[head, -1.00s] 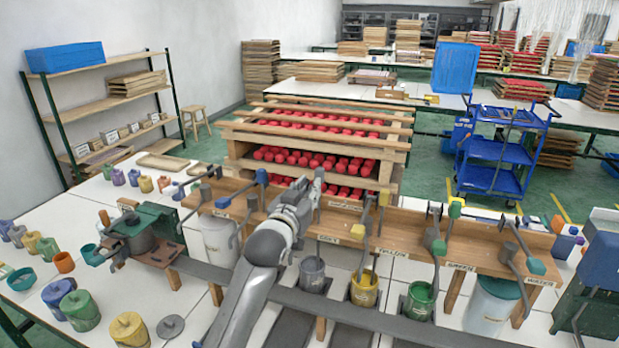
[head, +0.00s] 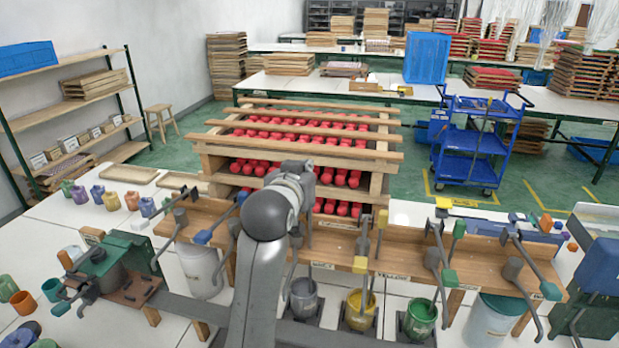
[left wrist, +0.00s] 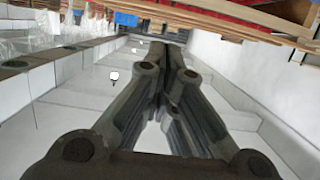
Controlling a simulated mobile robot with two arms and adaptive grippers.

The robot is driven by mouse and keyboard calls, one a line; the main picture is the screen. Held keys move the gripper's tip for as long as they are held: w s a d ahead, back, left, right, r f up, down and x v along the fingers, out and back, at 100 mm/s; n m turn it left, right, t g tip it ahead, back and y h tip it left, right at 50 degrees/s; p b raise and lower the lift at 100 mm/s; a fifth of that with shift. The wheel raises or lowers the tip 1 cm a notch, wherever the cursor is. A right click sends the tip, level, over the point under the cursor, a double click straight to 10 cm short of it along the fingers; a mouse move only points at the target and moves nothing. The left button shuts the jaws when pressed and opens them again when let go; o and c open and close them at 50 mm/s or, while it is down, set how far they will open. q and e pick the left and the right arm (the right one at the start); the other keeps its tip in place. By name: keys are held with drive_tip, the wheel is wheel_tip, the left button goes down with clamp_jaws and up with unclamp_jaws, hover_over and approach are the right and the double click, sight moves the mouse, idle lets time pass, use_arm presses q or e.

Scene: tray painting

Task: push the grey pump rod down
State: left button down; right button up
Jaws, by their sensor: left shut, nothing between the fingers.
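The grey pump stands at the wooden rack (head: 400,255), above the grey paint pot (head: 303,298). A thin grey bar (head: 292,266) shows there beside my arm. My arm and gripper cover most of this pump, so the height of its rod cannot be told. My left gripper (head: 308,205) is shut and empty, in front of the rack at the grey station; whether it touches the rod cannot be told. In the left wrist view its closed fingers (left wrist: 172,62) point away over pale panels. My right gripper is not in view.
A yellow pot (head: 360,309) and green pot (head: 420,319) stand right of the grey one. A wooden crate of red pieces (head: 390,170) stands behind.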

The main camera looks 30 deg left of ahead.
use_arm(q)
drive_tip(key=w+a+f+p, duration=0.1)
drive_tip(key=w+f+p, duration=0.2)
drive_tip(key=w+f, duration=0.2)
drive_tip(key=shift+a+f, duration=0.2)
drive_tip(key=shift+a, duration=0.1)
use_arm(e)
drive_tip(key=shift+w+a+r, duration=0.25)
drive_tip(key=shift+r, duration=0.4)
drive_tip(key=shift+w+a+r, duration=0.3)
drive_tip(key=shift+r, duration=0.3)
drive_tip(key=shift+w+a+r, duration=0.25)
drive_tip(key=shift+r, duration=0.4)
use_arm(q)
drive_tip(key=shift+f, duration=0.1)
wheel_tip(320, 180, down, 4)
drive_tip(key=shift+f+b, duration=0.1)
drive_tip(key=shift+b, duration=0.8)
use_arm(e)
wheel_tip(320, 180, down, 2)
